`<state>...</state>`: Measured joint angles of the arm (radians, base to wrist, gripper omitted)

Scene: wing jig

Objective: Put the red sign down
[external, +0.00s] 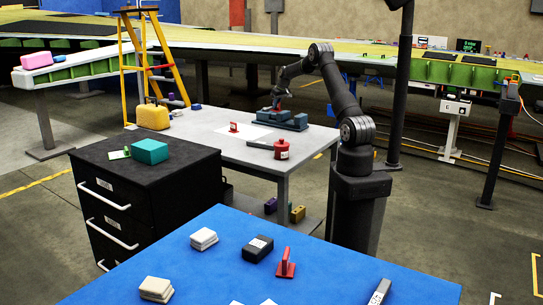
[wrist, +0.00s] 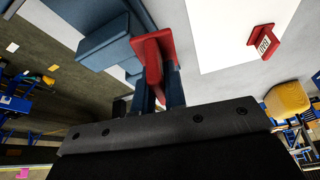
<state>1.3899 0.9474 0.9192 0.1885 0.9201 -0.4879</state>
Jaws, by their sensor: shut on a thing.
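My gripper (wrist: 159,88) is shut on a red sign (wrist: 151,56), which shows between its fingers in the wrist view. In the external view my gripper (external: 278,103) is low over a blue-grey fixture (external: 286,120) on the grey table. The held sign is small and partly hidden there. In the wrist view the sign overlaps the blue fixture (wrist: 105,42); I cannot tell whether they touch. A second red sign (external: 234,127) stands on a white sheet (external: 250,133) left of the fixture. It also shows in the wrist view (wrist: 264,43).
A red can (external: 281,149) and a dark flat tool (external: 259,145) are near the table's front. A yellow case (external: 153,117) is at its left end. A third red sign (external: 285,264) stands on the blue bench (external: 335,275) in front. The white sheet is mostly clear.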

